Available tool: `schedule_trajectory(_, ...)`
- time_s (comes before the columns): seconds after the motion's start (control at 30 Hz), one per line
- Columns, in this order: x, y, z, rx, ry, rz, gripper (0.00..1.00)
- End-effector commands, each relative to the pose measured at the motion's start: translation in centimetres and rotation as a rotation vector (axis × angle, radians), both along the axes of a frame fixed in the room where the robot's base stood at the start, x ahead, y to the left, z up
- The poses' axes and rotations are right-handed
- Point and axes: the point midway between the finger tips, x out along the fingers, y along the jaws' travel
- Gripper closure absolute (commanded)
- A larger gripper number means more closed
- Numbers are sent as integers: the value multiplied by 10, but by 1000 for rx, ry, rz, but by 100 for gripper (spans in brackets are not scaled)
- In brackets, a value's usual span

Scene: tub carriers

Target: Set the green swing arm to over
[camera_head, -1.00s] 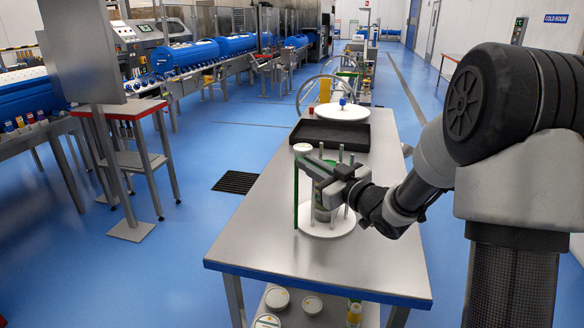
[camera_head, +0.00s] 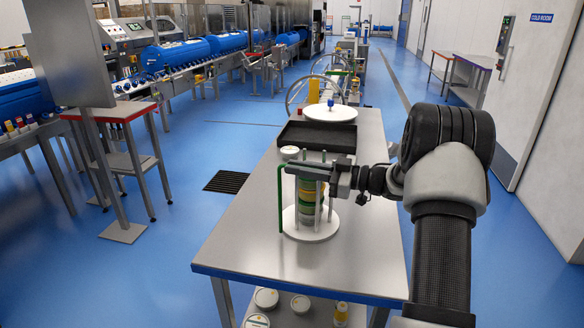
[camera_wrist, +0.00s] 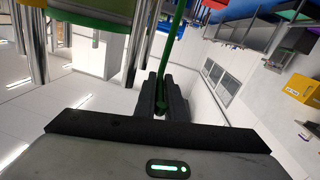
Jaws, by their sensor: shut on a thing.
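The carrier stands on the steel table, with a round white base (camera_head: 300,232) and several upright rods. A stack of yellow, green and white tubs (camera_head: 311,208) stands between the rods. The green swing arm (camera_head: 281,200) shows as an upright at the carrier's left, with its top part running right toward my gripper (camera_head: 326,173). My gripper comes in from the right at the top of the rods. In the wrist view the green bar (camera_wrist: 177,30) runs down between my fingers (camera_wrist: 160,98), which are shut on it. In the head view my gripper hides where it grips.
A black tray (camera_head: 320,136) lies behind the carrier, with a white disc (camera_head: 330,111) beyond it. A small white-lidded tub (camera_head: 290,152) is near the tray's left front corner. More tubs (camera_head: 266,298) sit on the lower shelf. The table's front is clear.

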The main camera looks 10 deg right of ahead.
Motion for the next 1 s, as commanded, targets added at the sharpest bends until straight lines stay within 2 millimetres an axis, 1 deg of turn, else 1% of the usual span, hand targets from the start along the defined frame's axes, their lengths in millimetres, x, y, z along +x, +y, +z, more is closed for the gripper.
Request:
schedule_trajectory(0.4,0,1,2,3,-6,9,100)
schedule_trajectory(0.43,0,1,2,3,-6,9,87)
schedule_trajectory(0.5,0,1,2,3,-5,9,75)
schedule_trajectory(0.53,0,1,2,3,-4,8,72)
schedule_trajectory(0.83,0,-1,1,2,-2,4,72)
schedule_trajectory(0.93,-4,-8,1,2,-2,3,72)
schedule_trajectory(1.0,-9,-17,0,1,-2,1,72)
